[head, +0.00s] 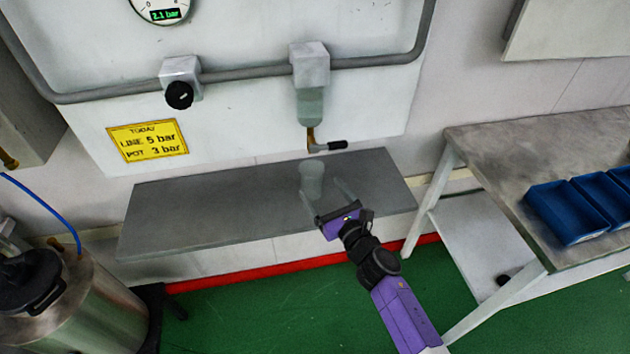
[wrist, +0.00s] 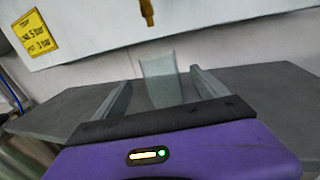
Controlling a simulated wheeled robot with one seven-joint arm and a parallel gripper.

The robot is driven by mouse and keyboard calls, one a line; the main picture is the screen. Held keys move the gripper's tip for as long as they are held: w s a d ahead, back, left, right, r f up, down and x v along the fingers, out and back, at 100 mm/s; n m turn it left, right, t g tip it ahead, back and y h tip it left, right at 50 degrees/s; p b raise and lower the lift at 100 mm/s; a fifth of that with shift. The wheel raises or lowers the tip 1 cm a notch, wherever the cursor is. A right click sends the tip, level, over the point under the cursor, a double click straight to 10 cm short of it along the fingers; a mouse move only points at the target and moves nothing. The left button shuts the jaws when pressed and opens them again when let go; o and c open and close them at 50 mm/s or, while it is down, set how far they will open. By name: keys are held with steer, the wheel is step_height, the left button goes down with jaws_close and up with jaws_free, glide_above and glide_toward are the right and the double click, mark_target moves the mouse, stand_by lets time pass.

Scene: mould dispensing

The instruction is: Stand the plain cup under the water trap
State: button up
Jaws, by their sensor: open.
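The plain cup (head: 312,178) is clear and stands upright on the grey shelf (head: 220,205), below the water trap (head: 311,105) and its brass drain with a black-handled valve. In the wrist view the cup (wrist: 161,80) is straight ahead, with the brass drain tip (wrist: 147,12) above it and slightly left. My gripper (head: 325,195) is open, with its fingers pointing toward the cup. In the wrist view the fingers (wrist: 160,95) lie either side of the cup's lower part in the picture; whether they reach around it I cannot tell.
A yellow note (head: 148,141) is on the white panel. At right a steel table (head: 490,150) bears blue bins (head: 567,211). A steel pot (head: 80,305) stands at lower left. The shelf is clear on both sides of the cup.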

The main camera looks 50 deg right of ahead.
steer(key=shift+b+v, duration=0.4)
steer(key=shift+v, duration=2.05)
steer(key=s+a+m+y, duration=0.3)
steer(key=s+a+m, duration=1.1)
steer(key=s, duration=0.1)
steer(key=s+a+r+m+g+y, duration=0.1)
steer(key=s+a+r+m, duration=0.2)
steer(key=s+r+m, duration=0.2)
steer(key=s+a+r+m+g+y, duration=0.1)
steer(key=s+a+r+m, duration=0.3)
steer(key=s+m, duration=0.4)
steer(key=r+m, duration=0.1)
steer(key=m, duration=0.4)
steer(key=shift+s+y, duration=0.4)
